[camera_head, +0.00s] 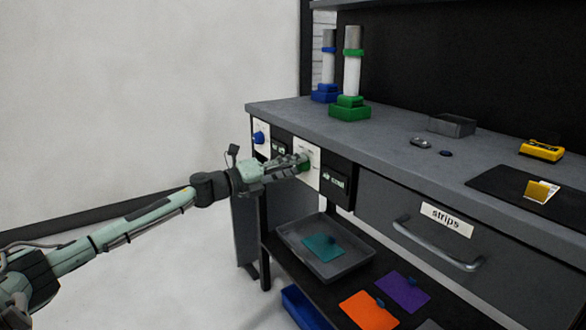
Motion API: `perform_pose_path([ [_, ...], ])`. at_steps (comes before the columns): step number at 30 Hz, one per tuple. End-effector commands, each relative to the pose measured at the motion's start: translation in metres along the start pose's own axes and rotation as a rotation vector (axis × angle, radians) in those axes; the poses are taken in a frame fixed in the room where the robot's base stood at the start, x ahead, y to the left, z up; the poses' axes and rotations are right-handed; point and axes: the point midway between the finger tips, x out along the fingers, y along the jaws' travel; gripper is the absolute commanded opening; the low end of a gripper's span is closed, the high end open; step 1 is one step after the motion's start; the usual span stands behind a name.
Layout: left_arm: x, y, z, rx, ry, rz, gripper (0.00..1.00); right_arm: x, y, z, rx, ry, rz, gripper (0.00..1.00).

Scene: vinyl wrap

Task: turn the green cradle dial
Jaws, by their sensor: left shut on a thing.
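The green dial (305,165) sits on a white plate on the front of the bench, left of a small black panel. My left gripper (299,163) reaches in from the left and is shut on the green dial, covering part of it. The green cradle (349,108) stands on the bench top above, with a white and grey roll upright in it. A blue dial (258,137) sits on another white plate farther left. The blue cradle (325,93) stands behind the green one with its own upright roll. My right gripper is not in view.
A drawer labelled "strips" (446,219) with a bar handle is right of the dials. On the bench top are a grey tray (452,125) and a yellow tool (541,151). The lower shelf holds a grey tray (345,262) and orange (367,311) and purple (402,292) sheets.

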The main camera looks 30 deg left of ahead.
Motion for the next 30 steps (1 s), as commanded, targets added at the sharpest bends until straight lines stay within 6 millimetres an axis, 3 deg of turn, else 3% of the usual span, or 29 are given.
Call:
perform_pose_path([
  [10,0.0,0.0,-0.001,0.001,0.002,-0.001,0.05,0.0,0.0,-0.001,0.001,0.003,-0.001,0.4],
  [11,0.0,0.0,-0.001,0.001,0.002,-0.001,0.38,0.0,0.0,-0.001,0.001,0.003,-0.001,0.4],
  [15,0.0,0.0,-0.001,0.001,0.001,0.0,0.55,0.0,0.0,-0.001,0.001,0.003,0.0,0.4],
  [25,-0.001,0.0,0.0,0.001,0.001,0.0,0.56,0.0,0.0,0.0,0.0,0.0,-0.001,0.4],
  [30,-0.013,0.002,-0.002,-0.001,0.002,0.003,0.56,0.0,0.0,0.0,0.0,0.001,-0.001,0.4],
])
